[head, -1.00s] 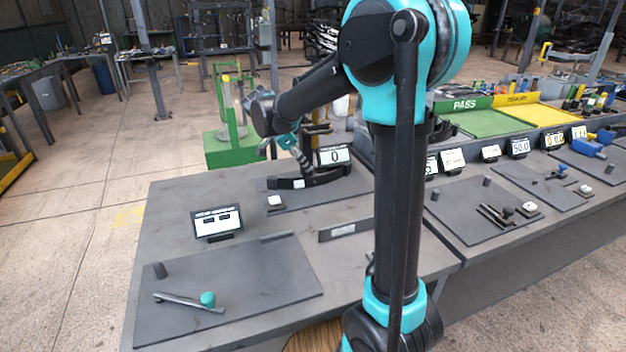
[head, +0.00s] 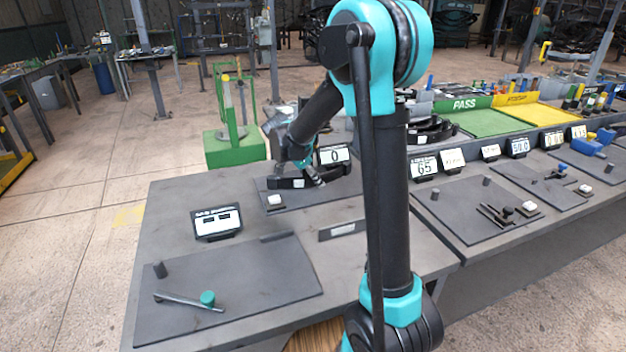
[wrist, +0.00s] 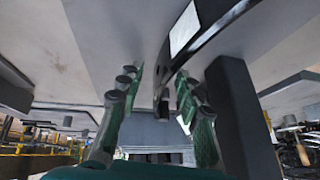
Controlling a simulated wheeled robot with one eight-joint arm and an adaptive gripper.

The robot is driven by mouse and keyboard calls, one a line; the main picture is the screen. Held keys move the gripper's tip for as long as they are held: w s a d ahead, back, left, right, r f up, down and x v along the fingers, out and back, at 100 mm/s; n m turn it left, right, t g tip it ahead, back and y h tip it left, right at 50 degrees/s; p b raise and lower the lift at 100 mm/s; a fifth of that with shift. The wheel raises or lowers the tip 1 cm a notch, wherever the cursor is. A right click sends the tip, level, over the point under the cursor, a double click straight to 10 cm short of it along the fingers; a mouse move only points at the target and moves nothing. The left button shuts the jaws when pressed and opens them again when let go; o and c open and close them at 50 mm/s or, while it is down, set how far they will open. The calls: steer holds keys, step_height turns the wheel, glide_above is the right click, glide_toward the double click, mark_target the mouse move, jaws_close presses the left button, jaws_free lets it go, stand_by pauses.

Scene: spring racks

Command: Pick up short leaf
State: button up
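The short leaf, a dark, slightly curved strip with a white label (head: 290,183), lies on the grey plate at the back of the near bench, by the display reading 0. My gripper (head: 302,172) is down at the leaf, its fingers partly hidden by the arm in the head view. In the wrist view my gripper (wrist: 158,100) is open, with green-padded fingers on either side.
The display reading 0 (head: 333,155) stands close behind my gripper. A small white block (head: 275,202) lies near the plate's front edge. A dark upright post (wrist: 235,115) stands close right of the fingers in the wrist view. More dark curved leaves (head: 432,132) lie behind my arm.

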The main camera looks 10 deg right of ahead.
jaws_close()
steer(key=shift+r, duration=0.1)
stand_by(0.3)
